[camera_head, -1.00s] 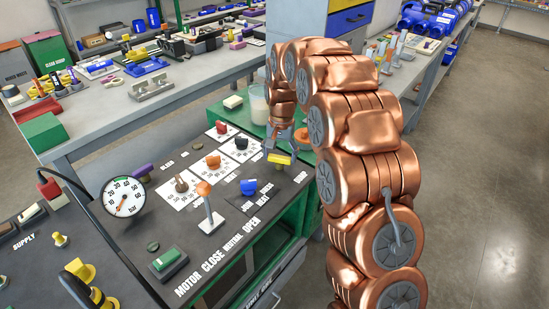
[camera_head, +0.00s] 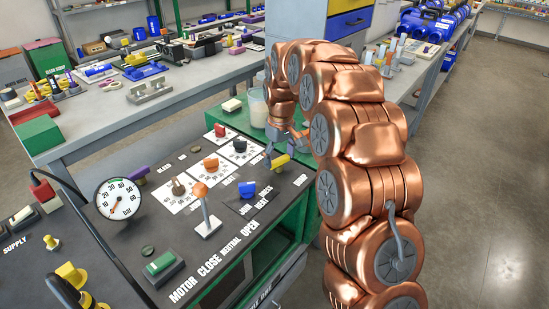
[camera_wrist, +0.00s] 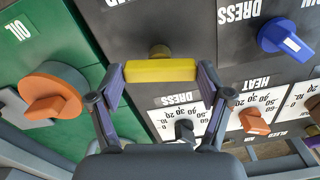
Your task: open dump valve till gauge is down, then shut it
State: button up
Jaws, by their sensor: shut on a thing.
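A yellow bar handle (camera_wrist: 160,70) on a round brass-coloured stem stands on the dark panel in the wrist view. My gripper (camera_wrist: 161,82) is shut on it, one finger at each end of the bar. In the head view the same yellow handle (camera_head: 281,161) shows under my gripper (camera_head: 282,149) at the panel's far right edge.
An orange knob (camera_wrist: 50,92) sits on the green part, left in the wrist view. A blue knob (camera_wrist: 287,39) is on the right. An orange-topped lever (camera_head: 205,206) and a green button (camera_head: 161,263) stand nearer on the panel (camera_head: 235,215).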

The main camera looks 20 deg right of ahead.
aim_at(278, 159)
jog(key=shift+a+r+n, duration=0.15)
jog(key=shift+n, duration=1.05)
jog(key=o, duration=1.1)
jog(key=shift+w+a, duration=0.1)
notch_tip(278, 159, up, 12)
